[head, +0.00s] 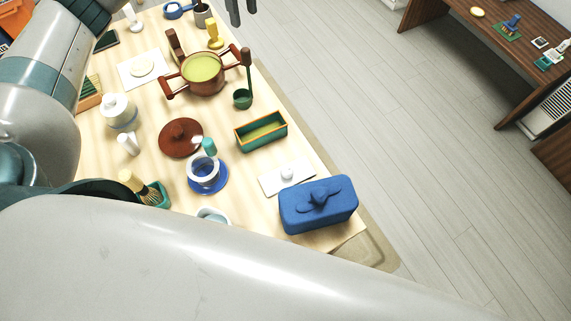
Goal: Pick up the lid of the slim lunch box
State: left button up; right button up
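A slim open box (262,133), green with an orange rim and a yellow-green inside, stands on the table right of centre; it looks like the slim lunch box. A flat white rectangular piece with a knob (270,184) lies just below it and may be its lid. A blue box with a knobbed blue top (318,206) stands beside the white piece, near the table's corner. My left gripper (242,11) shows only as two dark, parted fingers at the top edge, beyond the table and far from these things. It looks open, with nothing between the fingers. My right gripper is out of view.
A brown pot (203,87) of yellow-green liquid, a green ladle (243,98), a round brown lid (181,138) and a blue saucer (222,184) with a cup crowd the table. My pale arm links cover the left and bottom.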

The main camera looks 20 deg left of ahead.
aim_at(298, 170)
jog(key=k+l, duration=0.4)
jog(key=k, duration=0.2)
jog(key=k+l, duration=0.45)
jog(key=k, duration=0.15)
jog(key=k+l, duration=0.4)
jog(key=k, duration=0.2)
